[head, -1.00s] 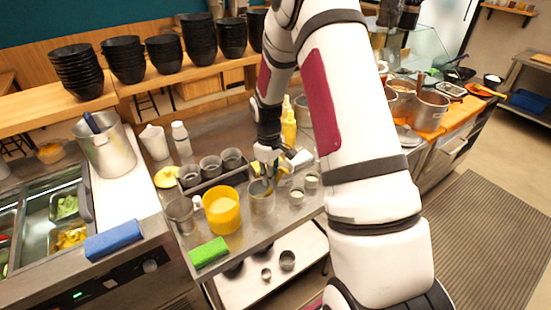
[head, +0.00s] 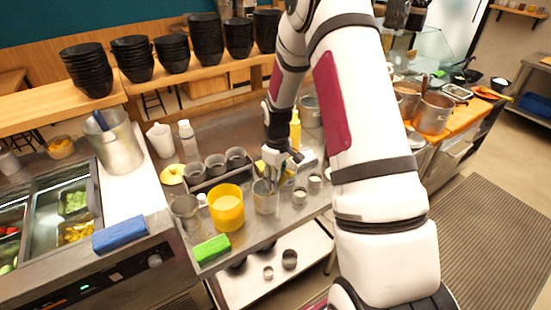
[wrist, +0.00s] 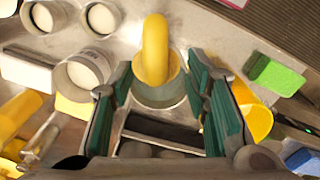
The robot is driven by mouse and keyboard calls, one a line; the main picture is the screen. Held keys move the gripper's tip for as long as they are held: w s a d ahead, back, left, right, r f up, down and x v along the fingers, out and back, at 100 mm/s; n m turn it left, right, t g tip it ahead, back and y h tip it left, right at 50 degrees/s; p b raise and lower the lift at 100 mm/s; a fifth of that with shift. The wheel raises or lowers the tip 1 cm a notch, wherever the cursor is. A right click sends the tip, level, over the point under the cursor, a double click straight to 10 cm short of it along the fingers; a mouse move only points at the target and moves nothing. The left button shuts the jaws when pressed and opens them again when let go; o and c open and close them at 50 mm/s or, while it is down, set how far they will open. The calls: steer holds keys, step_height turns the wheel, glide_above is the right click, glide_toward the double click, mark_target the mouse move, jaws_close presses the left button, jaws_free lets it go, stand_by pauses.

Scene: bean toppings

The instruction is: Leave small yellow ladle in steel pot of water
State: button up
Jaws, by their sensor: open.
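The small yellow ladle stands in a steel pot, its hooked yellow handle (wrist: 155,50) rising from the pot (wrist: 160,92) in the wrist view. The ladle's bowl is hidden inside, and I cannot see the water. In the head view the steel pot (head: 265,204) stands on the steel counter, right of a yellow tub. My gripper (head: 273,182) is just above the pot. In the wrist view my gripper (wrist: 160,100) is open, its two green-padded fingers apart on either side of the pot and handle, with nothing clamped between them.
The yellow tub (head: 226,212) and a green sponge (head: 211,249) are to the left. Small cups (head: 314,183) stand close on the right. A rack of grey cups (head: 216,168) and a yellow bottle (head: 295,135) are behind. The counter's front edge is near.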

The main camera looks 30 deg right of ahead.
step_height(320, 180, up, 12)
stand_by(0.5)
steer(key=shift+w, duration=0.1)
